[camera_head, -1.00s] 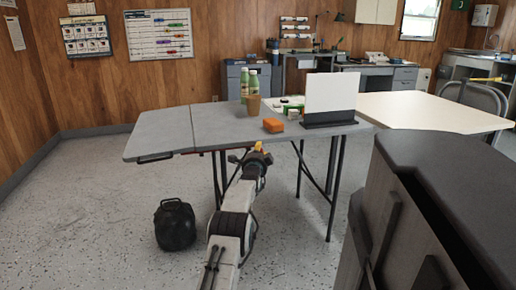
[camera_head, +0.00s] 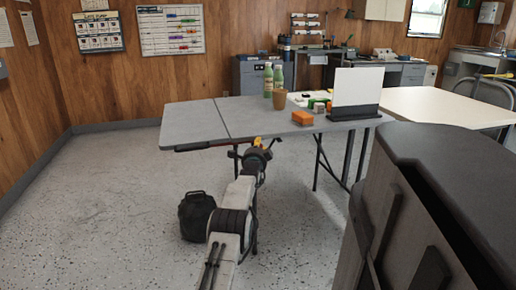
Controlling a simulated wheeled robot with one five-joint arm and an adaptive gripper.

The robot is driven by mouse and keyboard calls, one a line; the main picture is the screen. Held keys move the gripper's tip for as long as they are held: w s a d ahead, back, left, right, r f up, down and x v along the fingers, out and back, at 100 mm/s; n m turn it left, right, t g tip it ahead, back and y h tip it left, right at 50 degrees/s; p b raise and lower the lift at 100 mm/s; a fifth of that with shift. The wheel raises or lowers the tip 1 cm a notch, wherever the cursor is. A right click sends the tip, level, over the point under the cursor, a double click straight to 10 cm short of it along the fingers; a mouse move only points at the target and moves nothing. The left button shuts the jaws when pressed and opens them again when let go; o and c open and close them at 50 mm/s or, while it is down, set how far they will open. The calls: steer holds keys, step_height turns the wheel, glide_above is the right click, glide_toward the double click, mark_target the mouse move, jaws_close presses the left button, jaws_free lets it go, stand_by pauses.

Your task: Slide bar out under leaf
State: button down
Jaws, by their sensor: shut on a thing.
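The grey folding table (camera_head: 249,117) stands ahead, with its leaf (camera_head: 187,122) on the left side of a seam. The leaf looks level with the rest of the top. A dark bar (camera_head: 205,148) with a reddish part shows just under the leaf's front edge. My gripper (camera_head: 258,147) is at the table's front edge, right of the seam, with a yellow-orange piece at its tip. It is shut on the bar, though the contact is small and partly hidden by the gripper itself.
An orange block (camera_head: 302,118), brown cup (camera_head: 279,97), green bottles (camera_head: 268,80) and a white panel (camera_head: 358,87) on a dark stand are on the table. A black bag (camera_head: 196,216) sits on the floor beside my arm. The floor left of the table is clear.

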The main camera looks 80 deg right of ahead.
steer(key=shift+w+f, duration=0.25)
steer(key=c, duration=1.3)
jaws_free()
steer(key=shift+w, duration=0.15)
steer(key=o, duration=0.4)
steer(key=shift+r, duration=0.15)
steer(key=shift+s, duration=0.2)
steer(key=shift+a, duration=0.2)
steer(key=shift+a, duration=5.8)
steer(key=shift+w, duration=0.1)
